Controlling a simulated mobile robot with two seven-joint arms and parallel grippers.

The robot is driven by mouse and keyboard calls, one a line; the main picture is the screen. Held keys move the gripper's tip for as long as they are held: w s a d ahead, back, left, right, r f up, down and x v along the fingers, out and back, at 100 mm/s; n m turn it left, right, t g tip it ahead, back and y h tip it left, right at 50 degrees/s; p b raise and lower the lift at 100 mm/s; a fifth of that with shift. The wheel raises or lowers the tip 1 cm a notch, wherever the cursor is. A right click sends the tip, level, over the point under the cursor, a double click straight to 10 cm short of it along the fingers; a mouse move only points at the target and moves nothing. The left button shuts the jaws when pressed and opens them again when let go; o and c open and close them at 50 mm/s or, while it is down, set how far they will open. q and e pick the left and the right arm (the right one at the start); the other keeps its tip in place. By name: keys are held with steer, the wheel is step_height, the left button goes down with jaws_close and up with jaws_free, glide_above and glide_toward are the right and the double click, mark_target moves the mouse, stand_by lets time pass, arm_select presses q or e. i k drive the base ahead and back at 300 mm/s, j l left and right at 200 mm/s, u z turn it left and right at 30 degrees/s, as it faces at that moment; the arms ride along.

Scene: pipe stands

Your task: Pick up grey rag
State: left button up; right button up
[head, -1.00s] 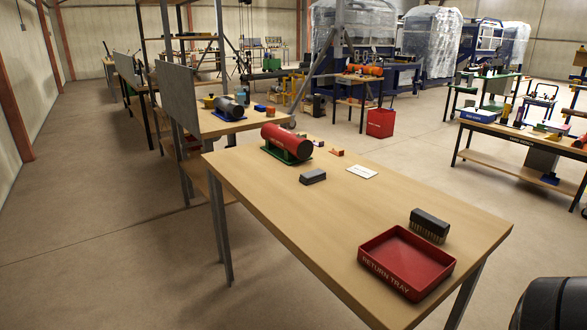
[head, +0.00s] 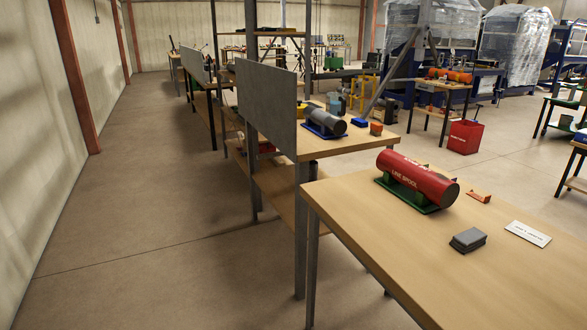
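A small dark grey folded pad, which looks like the grey rag (head: 468,240), lies flat on the near wooden table (head: 400,262) in the head view, at the lower right. It sits in front of a red pipe spool and left of a white card. Nothing touches it. Neither of my grippers is in view.
The red pipe spool (head: 418,178) rests on a green stand (head: 432,207). A white card (head: 528,233) and small orange block (head: 479,197) lie nearby. A second table (head: 350,142) with a grey pipe (head: 325,121) and upright grey panel (head: 265,108) stands behind. Floor at left is clear.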

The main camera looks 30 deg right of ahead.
mark_target(468, 240)
steer(key=i, duration=1.4)
steer(key=i+z, duration=0.3)
steer(key=z, duration=0.2)
steer(key=i+j+z, duration=0.2)
steer(key=z, duration=0.25)
steer(key=i+z, duration=0.1)
steer(key=z, duration=1.45)
